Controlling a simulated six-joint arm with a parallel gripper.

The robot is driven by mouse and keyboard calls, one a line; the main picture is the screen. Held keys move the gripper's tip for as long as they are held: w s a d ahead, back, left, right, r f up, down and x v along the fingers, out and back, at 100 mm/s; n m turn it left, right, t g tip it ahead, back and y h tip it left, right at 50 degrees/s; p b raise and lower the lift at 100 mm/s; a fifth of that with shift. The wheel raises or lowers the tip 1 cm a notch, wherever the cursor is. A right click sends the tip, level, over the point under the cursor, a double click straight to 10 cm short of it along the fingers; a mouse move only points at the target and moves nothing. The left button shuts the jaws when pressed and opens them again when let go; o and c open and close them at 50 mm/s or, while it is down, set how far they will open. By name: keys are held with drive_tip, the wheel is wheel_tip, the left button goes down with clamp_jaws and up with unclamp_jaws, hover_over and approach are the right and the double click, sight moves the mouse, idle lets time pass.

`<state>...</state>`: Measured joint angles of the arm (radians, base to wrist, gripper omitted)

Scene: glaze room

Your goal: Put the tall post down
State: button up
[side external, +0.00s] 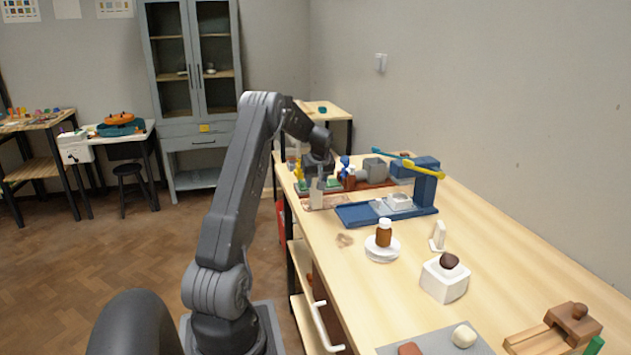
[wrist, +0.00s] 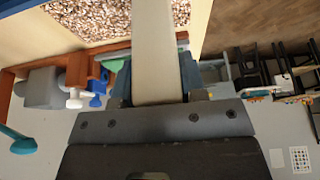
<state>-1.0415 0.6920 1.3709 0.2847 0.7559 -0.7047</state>
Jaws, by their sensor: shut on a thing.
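My gripper (side external: 318,180) is at the far left part of the workbench, pointing down. It is shut on a pale, tall post (side external: 319,200), which hangs below it and looks upright. In the wrist view the post (wrist: 154,45) runs between the two fingers of my gripper (wrist: 156,88). Its far end lies over a brown-and-white speckled patch (wrist: 100,20). That patch shows in the side view as a pinkish speckled area (side external: 345,200) beside the post. I cannot tell whether the post's foot touches it.
A blue tray with a stand (side external: 362,216) is just right of the post. Behind are a grey block (side external: 375,169) and small coloured pieces. A brown bottle (side external: 384,236) on a white dish and a white box (side external: 444,282) stand nearer. Bare bench (side external: 505,255) lies to the right.

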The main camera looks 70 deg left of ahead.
drive_tip(key=o, duration=1)
drive_tip(key=shift+f, duration=0.1)
drive_tip(key=shift+o, duration=0.2)
